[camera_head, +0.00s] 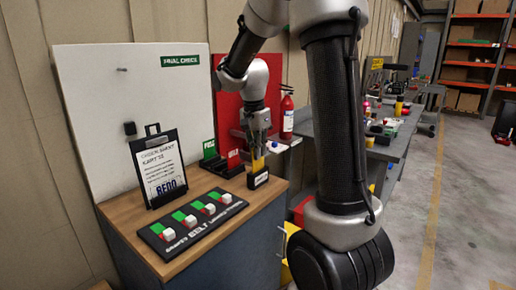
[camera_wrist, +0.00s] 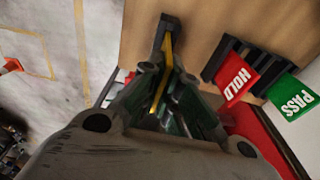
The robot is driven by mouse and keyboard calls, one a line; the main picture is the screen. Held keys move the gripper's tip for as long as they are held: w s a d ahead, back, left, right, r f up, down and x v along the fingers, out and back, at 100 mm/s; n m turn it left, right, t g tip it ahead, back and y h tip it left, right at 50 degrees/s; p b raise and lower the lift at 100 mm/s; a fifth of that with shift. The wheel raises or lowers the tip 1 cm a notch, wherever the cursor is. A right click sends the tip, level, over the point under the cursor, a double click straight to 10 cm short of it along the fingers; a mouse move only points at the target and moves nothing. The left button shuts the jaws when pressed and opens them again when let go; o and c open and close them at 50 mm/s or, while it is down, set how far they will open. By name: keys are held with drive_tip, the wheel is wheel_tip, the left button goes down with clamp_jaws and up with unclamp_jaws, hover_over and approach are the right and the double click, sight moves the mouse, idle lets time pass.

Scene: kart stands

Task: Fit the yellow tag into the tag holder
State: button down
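The yellow tag (camera_head: 257,165) stands upright above the small black tag holder (camera_head: 259,180) at the counter's right front corner. Its lower end meets the holder's top; how deep it sits I cannot tell. In the wrist view the yellow tag (camera_wrist: 168,52) shows edge-on as a thin strip, running from the dark holder (camera_wrist: 167,22) back between my fingers. My gripper (camera_head: 257,143) points down from above, its fingers closed around the upper part of the tag. My gripper also fills the lower middle of the wrist view (camera_wrist: 166,76).
Green PASS (camera_wrist: 296,98) and red HOLD (camera_wrist: 236,78) tags stand in a black rack beside the holder. A tray with several green-and-white pieces (camera_head: 190,224) and a clipboard (camera_head: 160,170) are on the counter. A red extinguisher (camera_head: 286,116) stands behind.

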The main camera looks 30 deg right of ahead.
drive_tip(key=shift+f, duration=1.6)
drive_tip(key=c, duration=1.6)
unclamp_jaws()
drive_tip(key=shift+o, duration=0.2)
drive_tip(key=r, duration=0.4)
drive_tip(key=a+r, duration=0.1)
drive_tip(key=r, duration=0.7)
drive_tip(key=shift+s+a, duration=0.2)
drive_tip(key=shift+s, duration=0.05)
drive_tip(key=shift+f, duration=0.1)
